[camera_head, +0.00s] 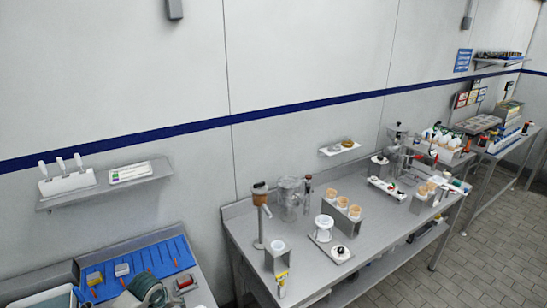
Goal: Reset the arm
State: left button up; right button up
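Neither my left nor my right arm or gripper shows in the head view. A steel workbench (241,228) stands in the middle against the wall. On it is a stand with an orange-brown top (260,194) at the left. A clear jug-like vessel (289,197) stands beside it. A rack of orange-tan cones or cups (343,203) is near the middle. A similar rack (428,190) stands farther right. A white cup on a plate (323,226) is near the front edge.
A second bench with a blue panel (150,254) is at the lower left. A wall shelf (105,188) hangs above it. Another loaded bench (487,135) stands at the far right. The tiled floor (475,262) at the lower right is clear.

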pick_arm(q)
jog(key=s+d+f+m, duration=0.1)
jog(key=d+f, duration=0.1)
jog(key=s+d+f+m, duration=0.1)
jog(key=d+f, duration=0.1)
jog(key=s+d+f+m, duration=0.1)
jog(key=d+f, duration=0.1)
jog(key=shift+s+d+f+h, duration=0.15)
jog(key=shift+s+f+h, duration=0.05)
jog(key=shift+f+h, duration=0.2)
jog(key=s+d+f+m+h, duration=0.1)
jog(key=s+d+f+m, duration=0.1)
jog(key=s+d+f, duration=0.3)
jog(key=s+d+f+m, duration=0.1)
jog(key=s+d, duration=0.3)
jog(key=s, duration=0.2)
jog(key=s+a+f+m+y, duration=0.1)
jog(key=s+a, duration=0.1)
jog(key=s, duration=0.6)
jog(key=s+a, duration=0.2)
jog(key=s, duration=0.7)
notch_tip(320, 180, down, 25)
jog(key=g, duration=0.1)
jog(key=s+a+f+g+b, duration=0.1)
jog(key=s+a+f, duration=0.1)
jog(key=s+f, duration=1.6)
jog(key=shift+s+a+f+m+y, duration=0.3)
jog(key=shift+s+f+m, duration=0.1)
jog(key=shift+s, duration=0.15)
jog(key=shift+d, duration=0.1)
